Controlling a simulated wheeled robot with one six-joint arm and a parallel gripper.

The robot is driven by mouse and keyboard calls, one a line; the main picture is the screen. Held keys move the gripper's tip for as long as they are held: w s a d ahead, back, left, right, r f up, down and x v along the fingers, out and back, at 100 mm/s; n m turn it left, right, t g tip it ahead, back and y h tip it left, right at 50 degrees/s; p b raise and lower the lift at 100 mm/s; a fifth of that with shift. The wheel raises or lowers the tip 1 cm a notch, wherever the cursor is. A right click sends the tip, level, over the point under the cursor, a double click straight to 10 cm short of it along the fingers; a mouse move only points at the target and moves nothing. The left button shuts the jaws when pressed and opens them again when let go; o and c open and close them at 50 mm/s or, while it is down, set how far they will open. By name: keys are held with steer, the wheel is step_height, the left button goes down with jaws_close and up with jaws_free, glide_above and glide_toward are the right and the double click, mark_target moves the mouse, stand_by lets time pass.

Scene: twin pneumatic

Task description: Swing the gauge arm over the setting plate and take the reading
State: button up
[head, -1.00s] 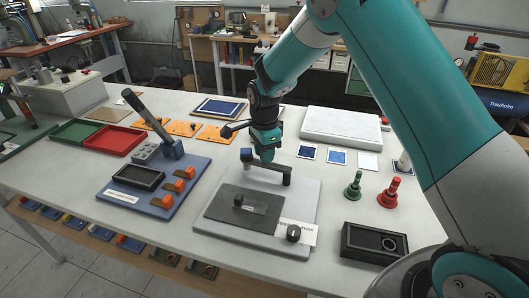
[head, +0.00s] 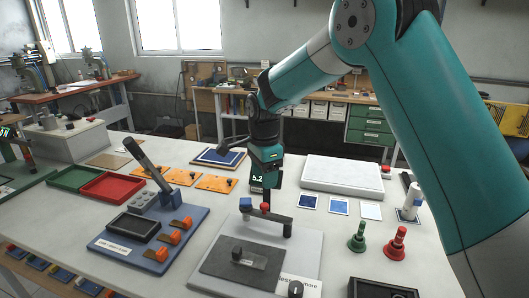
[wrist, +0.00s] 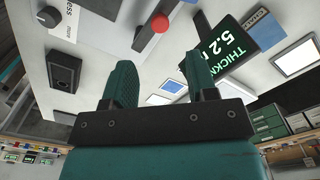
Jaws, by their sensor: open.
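The gauge arm (head: 273,217) is a dark bar on the gauge's pale base (head: 308,262), with a blue block (head: 245,204) at its left end. Its red knob (head: 265,206) also shows in the wrist view (wrist: 160,22).
A blue fixture board (head: 120,246) with orange clamps stands left. A green plug (head: 357,240), a red plug (head: 396,245) and a black block (head: 375,287) are on the right. A pale slab (head: 340,173) lies behind. Red (head: 112,187) and green trays are far left.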

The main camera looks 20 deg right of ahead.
step_height(320, 180, up, 8)
steer(key=shift+r+b, duration=0.25)
steer(key=shift+b, duration=0.2)
